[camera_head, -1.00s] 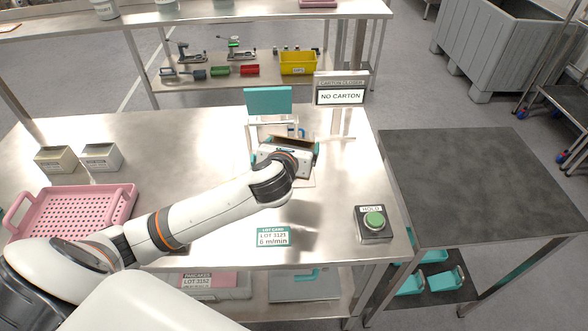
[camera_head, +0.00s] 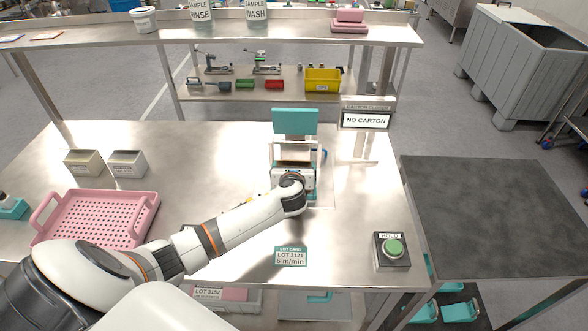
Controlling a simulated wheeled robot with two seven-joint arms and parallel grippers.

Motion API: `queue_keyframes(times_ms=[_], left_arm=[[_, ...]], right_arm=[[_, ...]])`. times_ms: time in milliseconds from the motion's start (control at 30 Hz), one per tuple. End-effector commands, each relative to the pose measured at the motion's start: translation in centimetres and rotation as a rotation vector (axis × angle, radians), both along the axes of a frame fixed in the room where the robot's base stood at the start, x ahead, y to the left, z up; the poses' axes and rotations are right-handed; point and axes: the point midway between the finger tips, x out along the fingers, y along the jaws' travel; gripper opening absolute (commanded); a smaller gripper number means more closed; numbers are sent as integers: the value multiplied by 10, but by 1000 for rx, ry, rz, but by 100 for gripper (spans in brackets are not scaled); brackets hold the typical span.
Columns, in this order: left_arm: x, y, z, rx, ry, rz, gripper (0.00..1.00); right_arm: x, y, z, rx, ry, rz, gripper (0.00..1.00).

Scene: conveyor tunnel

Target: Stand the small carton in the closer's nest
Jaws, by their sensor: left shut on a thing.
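The carton closer (camera_head: 294,122) stands at the back of the steel table, with a teal top plate and a white frame. Its sign (camera_head: 366,120) reads "NO CARTON". My left gripper (camera_head: 291,172) is at the front of the closer, mostly hidden behind my own wrist. It is shut on the small carton (camera_head: 294,156), of which only a brown upper part shows between the closer's posts. The nest is hidden behind my wrist, so I cannot tell whether the carton touches it. My right gripper is not in view.
A pink perforated tray (camera_head: 60,235) is at the left, with two small boxes (camera_head: 84,163) behind it. A lot card (camera_head: 291,256) and a green HOLD button (camera_head: 393,248) are in front. A dark side table (camera_head: 480,215) at the right is bare.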

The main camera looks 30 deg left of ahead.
Motion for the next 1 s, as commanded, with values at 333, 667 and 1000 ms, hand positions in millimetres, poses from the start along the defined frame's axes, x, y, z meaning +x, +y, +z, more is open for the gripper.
queue_keyframes(times_ms=[333,667,1000], left_arm=[[0,-1,-9,0,-3,-1,50],[0,-1,-12,0,0,-1,100],[-17,-11,-1,1,0,-4,100]], right_arm=[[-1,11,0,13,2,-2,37],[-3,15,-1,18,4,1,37],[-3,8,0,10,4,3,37]])
